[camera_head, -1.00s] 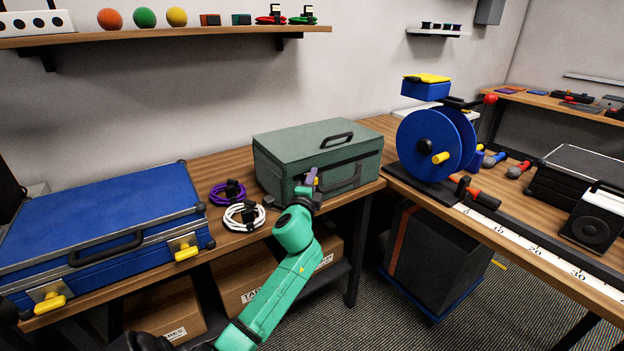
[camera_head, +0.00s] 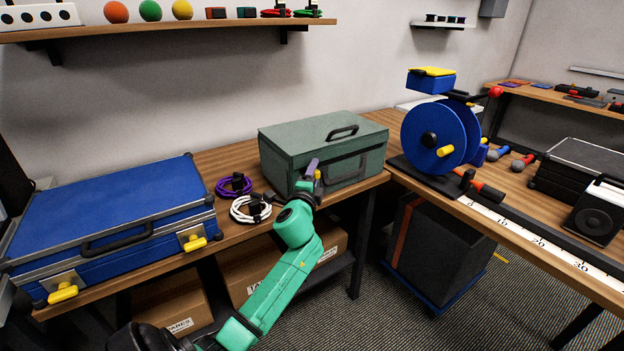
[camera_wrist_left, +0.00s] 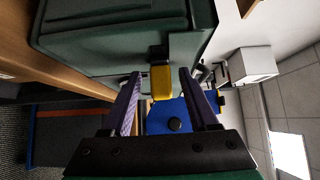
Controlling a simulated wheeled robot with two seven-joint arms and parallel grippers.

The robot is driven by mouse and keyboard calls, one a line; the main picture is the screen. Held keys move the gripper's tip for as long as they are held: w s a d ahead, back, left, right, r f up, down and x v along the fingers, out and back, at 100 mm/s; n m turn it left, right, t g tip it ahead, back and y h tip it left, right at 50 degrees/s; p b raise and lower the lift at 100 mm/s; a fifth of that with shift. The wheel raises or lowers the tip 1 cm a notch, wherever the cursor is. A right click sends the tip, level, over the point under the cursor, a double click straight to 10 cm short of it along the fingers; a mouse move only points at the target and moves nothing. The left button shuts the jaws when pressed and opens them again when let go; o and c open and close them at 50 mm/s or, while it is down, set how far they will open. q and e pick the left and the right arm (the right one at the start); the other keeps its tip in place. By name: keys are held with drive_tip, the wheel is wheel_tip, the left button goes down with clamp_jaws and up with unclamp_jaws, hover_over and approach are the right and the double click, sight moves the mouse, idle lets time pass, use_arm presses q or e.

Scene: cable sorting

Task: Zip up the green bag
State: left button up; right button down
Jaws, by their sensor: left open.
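The green bag (camera_head: 285,158), a boxy case with a black top handle, stands on the wooden bench at the centre of the head view. Its green side also fills the top of the left wrist view (camera_wrist_left: 100,50). I cannot tell whether either finger touches the tab. The zip line is not clearly visible. My right gripper is not in view.
A blue case (camera_head: 110,210) with yellow latches lies left. Purple (camera_head: 233,186) and white (camera_head: 250,209) cable coils lie between the case and the bag. A blue reel (camera_head: 433,138) stands to the right. Cardboard boxes (camera_head: 262,275) sit below the bench.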

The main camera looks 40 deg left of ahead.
use_arm(q)
drive_tip(key=v, duration=1.4)
drive_tip(key=shift+s+d+b, duration=0.15)
drive_tip(key=shift+s+b, duration=0.1)
drive_tip(key=shift+b, duration=0.15)
